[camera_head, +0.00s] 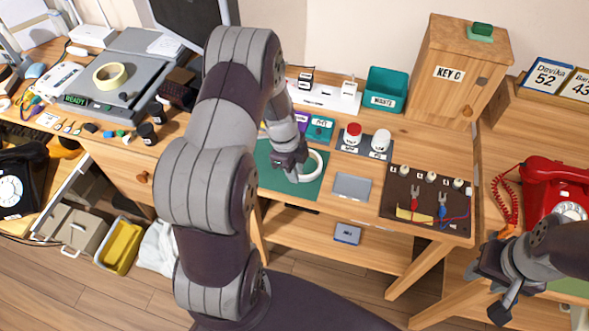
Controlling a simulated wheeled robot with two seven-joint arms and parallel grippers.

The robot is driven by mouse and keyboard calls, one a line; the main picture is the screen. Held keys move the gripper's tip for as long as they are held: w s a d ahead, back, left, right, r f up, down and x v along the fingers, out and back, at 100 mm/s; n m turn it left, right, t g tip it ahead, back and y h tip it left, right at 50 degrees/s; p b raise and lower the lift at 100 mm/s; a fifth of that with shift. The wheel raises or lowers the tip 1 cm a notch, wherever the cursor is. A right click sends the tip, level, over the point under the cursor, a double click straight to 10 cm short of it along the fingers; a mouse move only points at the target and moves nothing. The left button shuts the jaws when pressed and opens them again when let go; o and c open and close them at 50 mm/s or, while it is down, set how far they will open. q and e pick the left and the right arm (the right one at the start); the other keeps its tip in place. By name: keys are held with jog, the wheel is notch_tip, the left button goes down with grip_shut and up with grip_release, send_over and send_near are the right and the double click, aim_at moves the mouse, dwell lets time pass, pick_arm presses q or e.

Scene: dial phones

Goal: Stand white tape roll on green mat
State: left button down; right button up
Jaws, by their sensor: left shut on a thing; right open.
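The white tape roll (316,164) is at the green mat (302,190) on the wooden desk, with its ring facing partly toward the camera. My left gripper (294,172) is shut on the left part of its rim, just over the mat. The gripper hides that side of the roll, and I cannot tell whether the roll touches the mat. My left arm covers the mat's left part. My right gripper (492,291) is open and empty at the lower right, in front of the desk with the red phone.
A grey plate (351,187) and a dark wiring board (427,199) lie right of the mat. Red-topped and white jars (381,140) stand behind. A teal bin (384,91) and a wooden key cabinet (457,75) are at the back. A red phone (556,192) is at right.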

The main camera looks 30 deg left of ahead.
pick_arm(q)
jog(key=shift+s+f, duration=0.1)
jog(key=c, duration=1.1)
grip_release()
jog(key=shift+r, duration=0.35)
notch_tip(320, 180, up, 11)
jog(key=a, duration=0.2)
jog(key=s+d+r+n+t+y, duration=0.1)
jog(key=s+d+r+n+y, duration=0.1)
jog(key=s+d+n, duration=0.8)
jog(key=n, duration=0.7)
jog(key=shift+s+d+r, duration=0.35)
jog(key=shift+s+r, duration=0.05)
